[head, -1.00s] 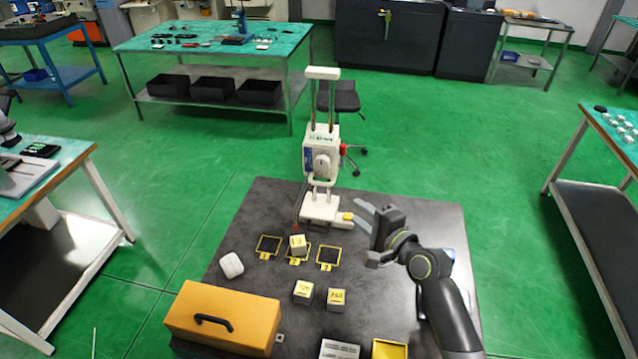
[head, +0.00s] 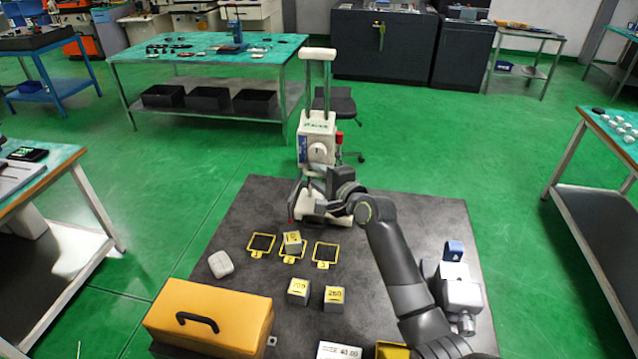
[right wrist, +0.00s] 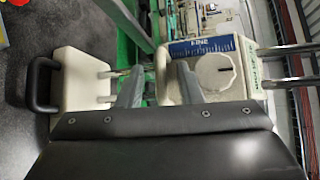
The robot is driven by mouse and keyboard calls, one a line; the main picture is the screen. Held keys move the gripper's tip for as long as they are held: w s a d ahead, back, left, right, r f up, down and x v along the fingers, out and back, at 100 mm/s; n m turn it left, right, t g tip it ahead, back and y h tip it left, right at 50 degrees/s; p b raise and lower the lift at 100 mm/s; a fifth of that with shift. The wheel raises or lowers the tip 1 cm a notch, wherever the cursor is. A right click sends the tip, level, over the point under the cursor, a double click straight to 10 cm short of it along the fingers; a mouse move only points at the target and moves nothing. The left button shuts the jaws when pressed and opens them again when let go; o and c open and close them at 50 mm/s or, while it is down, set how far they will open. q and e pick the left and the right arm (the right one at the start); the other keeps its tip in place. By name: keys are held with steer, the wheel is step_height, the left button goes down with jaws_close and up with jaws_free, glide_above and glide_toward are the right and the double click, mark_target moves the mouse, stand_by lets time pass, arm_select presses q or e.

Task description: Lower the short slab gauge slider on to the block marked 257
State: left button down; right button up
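The gauge has a white slider (head: 317,145) with a dial, on two upright posts above a pale base (head: 312,207). My right gripper (head: 330,190) is at the gauge, just below the slider body. In the right wrist view its two fingers (right wrist: 159,86) are apart, one on each side of a pale bar next to the slider (right wrist: 212,72); I cannot tell whether they touch it. A block (head: 292,243) stands on the middle yellow-outlined square. Two more blocks, left (head: 299,291) and right (head: 334,298), stand nearer; I cannot read 257 on any. My left gripper is not in view.
An orange case (head: 210,315) stands at the table's front left, with a white rounded object (head: 220,264) behind it. A grey device (head: 457,290) with a blue tab stands at the right. Empty yellow-outlined squares (head: 325,254) flank the middle block.

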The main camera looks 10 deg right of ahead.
steer(key=shift+w, duration=0.1)
jaws_close()
step_height(320, 180, down, 6)
steer(key=b, duration=0.3)
stand_by(0.3)
jaws_free()
steer(key=shift+r, duration=0.1)
